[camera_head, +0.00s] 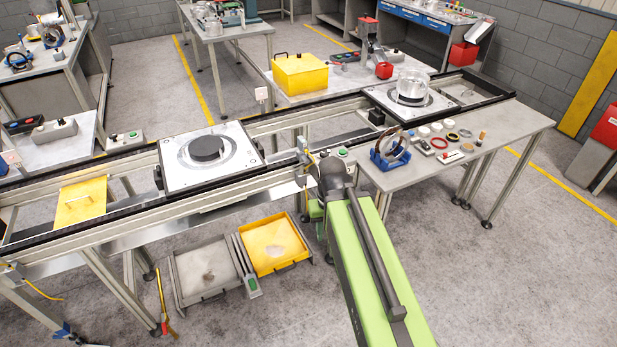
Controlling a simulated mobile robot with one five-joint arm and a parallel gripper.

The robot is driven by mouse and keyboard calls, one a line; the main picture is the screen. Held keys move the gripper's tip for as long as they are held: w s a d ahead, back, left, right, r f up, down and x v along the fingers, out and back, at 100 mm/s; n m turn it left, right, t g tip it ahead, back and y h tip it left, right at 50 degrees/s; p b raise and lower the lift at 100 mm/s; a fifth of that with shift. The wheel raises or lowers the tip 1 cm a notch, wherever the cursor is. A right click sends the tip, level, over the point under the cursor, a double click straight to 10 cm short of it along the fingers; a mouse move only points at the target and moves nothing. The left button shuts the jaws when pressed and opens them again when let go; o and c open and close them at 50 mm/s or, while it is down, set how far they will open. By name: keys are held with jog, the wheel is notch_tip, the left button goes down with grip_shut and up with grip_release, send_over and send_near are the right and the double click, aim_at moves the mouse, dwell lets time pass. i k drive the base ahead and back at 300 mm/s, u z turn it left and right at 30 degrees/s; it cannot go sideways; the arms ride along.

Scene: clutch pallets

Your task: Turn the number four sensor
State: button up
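My green and dark grey arm reaches up from the bottom right to the conveyor's front rail. Its rounded dark end is beside a small bracketed sensor (304,152) with a yellow cable on that rail. My gripper's fingers are not clear; the arm's end hides or blurs them, and I cannot tell if they touch the sensor. Another small fitting with a yellow cable (12,272) is at the far left of the front rail. No sensor number is readable, so I cannot tell which one is number four.
The conveyor (95,229) carries a pallet with a black disc (181,166) and a second pallet (376,96) with a clear container. A side table (490,155) with small parts stands right of my arm. Grey (182,296) and yellow (296,262) trays lie below.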

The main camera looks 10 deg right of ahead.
aim_at(302, 143)
jog(key=u, duration=0.4)
jog(key=k, duration=1.45)
jog(key=u, duration=0.05)
jog(key=i, duration=1.85)
jog(key=u, duration=0.8)
